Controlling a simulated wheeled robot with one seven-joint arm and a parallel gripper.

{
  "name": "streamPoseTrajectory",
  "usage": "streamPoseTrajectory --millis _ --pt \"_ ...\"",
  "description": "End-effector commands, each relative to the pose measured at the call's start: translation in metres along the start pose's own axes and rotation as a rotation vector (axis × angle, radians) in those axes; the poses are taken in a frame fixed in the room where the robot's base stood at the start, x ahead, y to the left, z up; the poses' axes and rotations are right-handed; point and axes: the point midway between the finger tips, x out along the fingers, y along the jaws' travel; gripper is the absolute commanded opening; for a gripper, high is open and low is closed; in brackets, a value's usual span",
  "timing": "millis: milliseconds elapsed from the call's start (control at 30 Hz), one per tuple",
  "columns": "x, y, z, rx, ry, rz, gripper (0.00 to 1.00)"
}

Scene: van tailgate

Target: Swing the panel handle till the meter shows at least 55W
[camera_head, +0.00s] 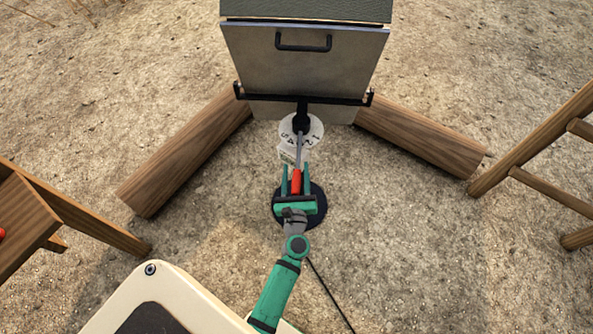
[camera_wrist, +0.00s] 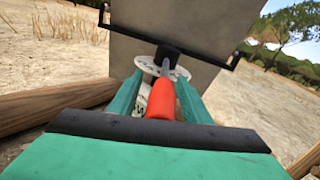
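The grey panel (camera_head: 303,75) stands at the top of the head view. A metal rod with a red grip (camera_head: 296,183) runs from a black hub (camera_head: 302,115) below the panel towards me. A white numbered dial (camera_head: 314,130) surrounds the rod near the hub. A small white box (camera_head: 287,153), perhaps the meter, sits beside the rod; its reading is not legible. My gripper (camera_head: 295,175) is open, its green fingers on either side of the red grip, with gaps visible. The wrist view shows the grip (camera_wrist: 161,100) between the fingers, partly hiding the white box.
Wooden logs lie left (camera_head: 190,150) and right (camera_head: 420,135) of the panel. Wooden frames stand at the left (camera_head: 85,220) and right (camera_head: 535,140) edges. A dark round disc (camera_head: 317,210) lies under my gripper. The ground between the logs is mostly clear.

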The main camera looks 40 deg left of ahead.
Motion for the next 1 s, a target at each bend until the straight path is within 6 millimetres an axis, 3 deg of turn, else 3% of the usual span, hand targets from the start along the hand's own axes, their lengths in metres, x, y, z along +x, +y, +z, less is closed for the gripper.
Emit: streamPoseTrajectory --millis 367,800,1000 --pt "-0.006 -0.001 0.000 0.001 0.000 -0.003 0.43" --pt "-0.078 -0.002 0.000 0.003 0.002 -0.006 0.43" --pt "-0.101 -0.001 0.000 0.001 0.000 -0.001 0.43"
